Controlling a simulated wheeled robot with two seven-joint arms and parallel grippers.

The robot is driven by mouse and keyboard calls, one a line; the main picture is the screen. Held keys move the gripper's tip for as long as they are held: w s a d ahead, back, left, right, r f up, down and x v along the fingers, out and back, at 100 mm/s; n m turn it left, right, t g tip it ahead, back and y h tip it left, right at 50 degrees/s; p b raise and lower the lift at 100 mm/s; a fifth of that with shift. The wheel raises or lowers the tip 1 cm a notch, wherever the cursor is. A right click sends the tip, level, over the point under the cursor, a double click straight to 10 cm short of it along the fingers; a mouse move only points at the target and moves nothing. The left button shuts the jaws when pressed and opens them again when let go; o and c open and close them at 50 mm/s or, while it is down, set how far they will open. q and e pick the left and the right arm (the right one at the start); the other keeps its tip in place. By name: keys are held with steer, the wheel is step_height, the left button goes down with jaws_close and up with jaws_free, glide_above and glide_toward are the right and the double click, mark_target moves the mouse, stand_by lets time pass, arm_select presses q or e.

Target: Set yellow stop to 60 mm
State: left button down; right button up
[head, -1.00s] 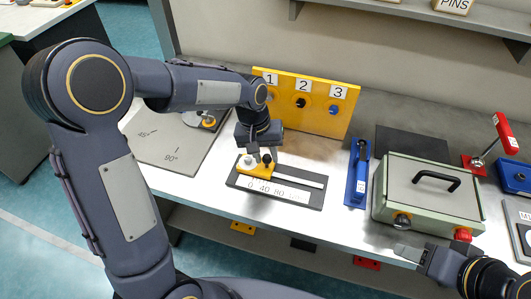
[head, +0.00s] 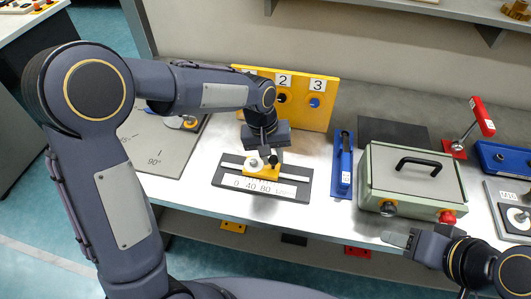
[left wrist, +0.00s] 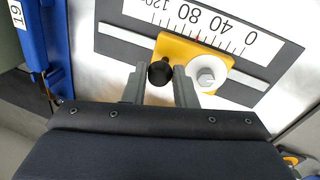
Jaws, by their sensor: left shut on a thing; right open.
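The yellow stop (head: 261,172) sits on the slotted rail of a dark gauge plate (head: 222,182) with a white scale marked 0, 40, 80 and 120. In the left wrist view, the stop (left wrist: 178,48) carries a black knob (left wrist: 160,73) and a white round clamp with a hex bolt (left wrist: 207,78). A small red mark on its scale-side edge lies between the 40 and 80 labels; the exact tick is unclear. My left gripper (left wrist: 160,88) is shut on the black knob. My right gripper (head: 398,240) is open and empty at the bench's front right.
A yellow board (head: 321,115) with numbered holes stands behind the gauge. A blue fixture (head: 345,160) and a green-grey box (head: 415,177) with a black handle stand to its right. A red-handled lever (head: 482,116) is further right. The bench front before the gauge is clear.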

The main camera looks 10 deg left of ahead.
mark_target(266, 167)
arm_select(q)
steer(key=c, duration=1.2)
jaws_free()
steer(key=r, duration=0.2)
steer(key=a+r, duration=0.1)
steer(key=r, duration=0.4)
steer(key=shift+s+a+r, duration=0.1)
steer(key=shift+a+r, duration=0.15)
steer(key=shift+r, duration=0.15)
steer(key=s+a+r+t+h, duration=0.15)
steer(key=s+a+r, duration=0.25)
steer(key=s+a, duration=0.6)
steer(key=s+f+t, duration=0.1)
steer(key=s, duration=0.2)
steer(key=s+a+f+t, duration=0.1)
steer(key=s, duration=0.3)
steer(key=s+f+t, duration=0.1)
steer(key=s, duration=0.3)
steer(key=shift+s+a+f+t, duration=0.25)
steer(key=shift+a+t, duration=0.1)
steer(key=shift+a, duration=0.05)
